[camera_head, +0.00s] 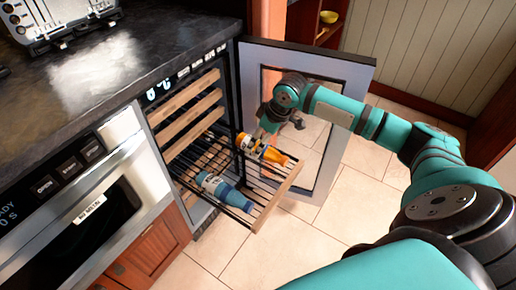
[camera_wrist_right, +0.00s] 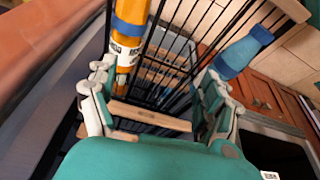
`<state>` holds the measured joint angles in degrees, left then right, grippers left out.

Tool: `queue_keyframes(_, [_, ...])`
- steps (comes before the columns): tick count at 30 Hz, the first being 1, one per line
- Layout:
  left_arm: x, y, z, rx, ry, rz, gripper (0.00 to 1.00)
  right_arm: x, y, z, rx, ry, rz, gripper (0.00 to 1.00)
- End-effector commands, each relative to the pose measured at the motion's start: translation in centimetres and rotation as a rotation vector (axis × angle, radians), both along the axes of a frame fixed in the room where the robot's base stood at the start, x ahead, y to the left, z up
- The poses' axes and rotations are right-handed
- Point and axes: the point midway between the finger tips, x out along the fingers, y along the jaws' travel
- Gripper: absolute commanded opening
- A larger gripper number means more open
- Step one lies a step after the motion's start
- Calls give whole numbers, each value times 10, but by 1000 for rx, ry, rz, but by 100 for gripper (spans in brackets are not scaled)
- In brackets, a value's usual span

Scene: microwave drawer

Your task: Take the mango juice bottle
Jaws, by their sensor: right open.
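The orange bottle (camera_head: 266,153), which looks like the mango juice, lies on its side on the pulled-out wire rack (camera_head: 262,212) of the cooler. In the right wrist view the orange bottle (camera_wrist_right: 130,28) shows at top left, just inside the left finger; its depth from the finger is hard to tell. My right gripper (camera_head: 268,128) is above the far end of this bottle, and its open fingers also show in the wrist view (camera_wrist_right: 158,88). A blue bottle (camera_head: 224,190) lies on the same rack, nearer the counter, and appears in the wrist view (camera_wrist_right: 243,52). My left gripper is out of view.
The cooler's glass door (camera_head: 345,75) stands open behind my right arm. Wooden-fronted shelves (camera_head: 190,97) are above the pulled-out rack. Tiled floor (camera_head: 320,240) is clear at the front.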

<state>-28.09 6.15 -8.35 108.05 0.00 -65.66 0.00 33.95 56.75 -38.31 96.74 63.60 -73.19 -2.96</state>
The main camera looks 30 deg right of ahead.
Motion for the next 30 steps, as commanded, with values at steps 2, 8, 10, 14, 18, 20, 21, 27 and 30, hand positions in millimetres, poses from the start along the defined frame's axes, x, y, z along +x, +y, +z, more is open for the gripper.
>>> queue_keyframes(2, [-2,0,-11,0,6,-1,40,13,-31,23,4,-15,-56,83])
queue_keyframes(8, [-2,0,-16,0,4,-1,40,24,-54,37,26,-28,-110,83])
queue_keyframes(10, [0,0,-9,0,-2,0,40,27,-53,27,28,-27,-110,83])
queue_keyframes(14, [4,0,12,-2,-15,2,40,37,-48,0,27,-27,-110,83])
queue_keyframes(18, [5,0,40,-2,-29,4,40,48,-44,-28,27,-30,-109,83])
queue_keyframes(20, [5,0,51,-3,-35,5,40,52,-42,-39,27,-29,-109,83])
queue_keyframes(21, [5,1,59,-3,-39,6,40,55,-41,-46,26,-29,-108,83])
queue_keyframes(27, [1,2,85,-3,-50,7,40,63,-38,-67,26,-30,-109,83])
queue_keyframes(30, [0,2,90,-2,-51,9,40,65,-38,-70,25,-31,-109,83])
